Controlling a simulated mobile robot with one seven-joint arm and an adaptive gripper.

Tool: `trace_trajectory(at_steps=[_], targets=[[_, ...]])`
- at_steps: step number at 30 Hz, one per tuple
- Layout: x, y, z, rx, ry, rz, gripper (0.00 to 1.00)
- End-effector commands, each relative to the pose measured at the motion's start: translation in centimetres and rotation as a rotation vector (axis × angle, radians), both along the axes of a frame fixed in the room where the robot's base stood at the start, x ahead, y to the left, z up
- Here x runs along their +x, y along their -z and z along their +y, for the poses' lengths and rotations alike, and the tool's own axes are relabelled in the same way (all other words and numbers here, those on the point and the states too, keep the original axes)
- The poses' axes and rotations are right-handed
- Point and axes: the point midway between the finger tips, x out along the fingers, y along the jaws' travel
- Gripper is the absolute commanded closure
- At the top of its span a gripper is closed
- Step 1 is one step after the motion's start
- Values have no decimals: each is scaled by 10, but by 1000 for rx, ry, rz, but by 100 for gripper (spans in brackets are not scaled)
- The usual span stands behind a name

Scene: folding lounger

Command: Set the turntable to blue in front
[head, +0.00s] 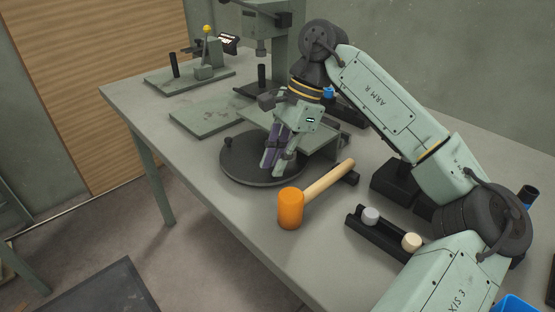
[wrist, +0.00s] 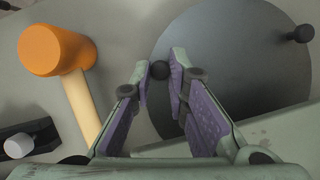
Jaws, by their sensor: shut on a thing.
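The turntable is a dark grey round disc (head: 237,172) low on the bench top. The disc also fills the upper right of the wrist view (wrist: 245,60). My gripper (head: 270,162) reaches down over the disc. In the wrist view its purple-padded fingers stand on either side of a small black knob (wrist: 159,70) near the disc's edge, shut on it. A second black knob (wrist: 301,33) stands at the far right of the disc. I see no blue mark on the disc; my gripper and a pale plate hide part of it.
An orange mallet (head: 290,207) lies close to the disc, also in the wrist view (wrist: 55,50). A black tray (head: 385,238) with two round-ended pieces lies at the front. A green press (head: 285,30) stands behind. The bench's left front edge is clear.

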Motion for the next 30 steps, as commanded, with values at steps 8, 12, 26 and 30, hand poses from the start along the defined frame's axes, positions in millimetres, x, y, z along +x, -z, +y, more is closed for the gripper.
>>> trace_trajectory(at_steps=[8,12,26,30], targets=[[1,-1,0,2,-1,-3,100],[1,-1,1,2,-1,-3,84],[0,0,0,0,-2,-1,64],[0,-1,0,0,-2,-1,64]])
